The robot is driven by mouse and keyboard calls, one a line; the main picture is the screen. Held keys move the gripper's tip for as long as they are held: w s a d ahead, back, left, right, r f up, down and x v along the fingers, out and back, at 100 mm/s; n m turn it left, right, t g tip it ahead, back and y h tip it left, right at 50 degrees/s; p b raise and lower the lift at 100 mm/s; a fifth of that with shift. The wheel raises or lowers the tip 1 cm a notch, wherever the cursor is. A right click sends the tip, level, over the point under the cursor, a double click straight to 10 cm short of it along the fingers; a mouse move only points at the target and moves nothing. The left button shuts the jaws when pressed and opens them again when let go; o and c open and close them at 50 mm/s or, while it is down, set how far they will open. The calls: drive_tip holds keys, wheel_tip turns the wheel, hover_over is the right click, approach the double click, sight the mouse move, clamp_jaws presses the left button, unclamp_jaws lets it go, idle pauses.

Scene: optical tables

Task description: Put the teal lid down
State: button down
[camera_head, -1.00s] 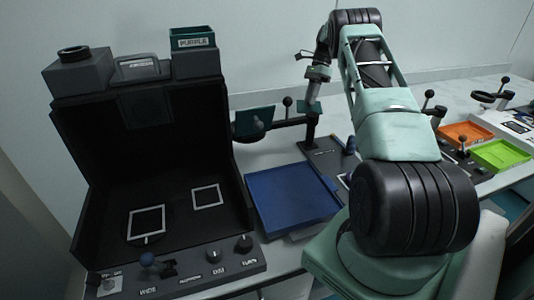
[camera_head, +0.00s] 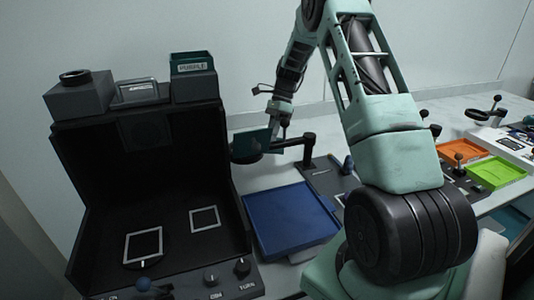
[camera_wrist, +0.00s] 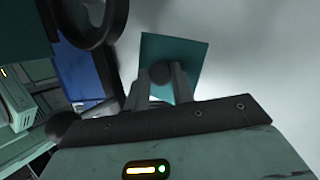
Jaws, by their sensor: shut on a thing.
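The teal lid (camera_wrist: 180,52) is a flat square plate. In the wrist view my gripper (camera_wrist: 160,80) is shut on a dark round knob at the lid's near side, with the plate beyond the fingertips. In the head view the lid (camera_head: 251,143) is seen tilted, right of the black booth and behind the blue tray, held up by my gripper (camera_head: 268,132). The fingertips are too small to make out there. A dark ring on a black swing arm (camera_head: 292,147) is close below the lid in this view; I cannot tell whether they touch.
The blue tray (camera_head: 290,220) lies empty at the centre. The black booth (camera_head: 145,190) stands left, with a teal box labelled PURPLE (camera_head: 193,66) on top. Orange (camera_head: 458,151) and green (camera_head: 497,172) trays are at the right. A black ring (camera_wrist: 88,18) is close in the wrist view.

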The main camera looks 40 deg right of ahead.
drive_tip(key=shift+a, duration=1.05)
wheel_tip(320, 180, down, 3)
drive_tip(key=shift+d, duration=0.15)
wheel_tip(320, 180, down, 4)
drive_tip(key=shift+r+p, duration=0.25)
drive_tip(key=shift+p, duration=0.1)
drive_tip(key=shift+a+f, duration=0.2)
drive_tip(key=shift+f, duration=0.1)
drive_tip(key=c, duration=1.2)
unclamp_jaws()
drive_tip(key=shift+r, duration=0.1)
drive_tip(key=v, duration=1.2)
drive_tip(key=shift+w+b, duration=0.1)
drive_tip(key=shift+b, duration=0.2)
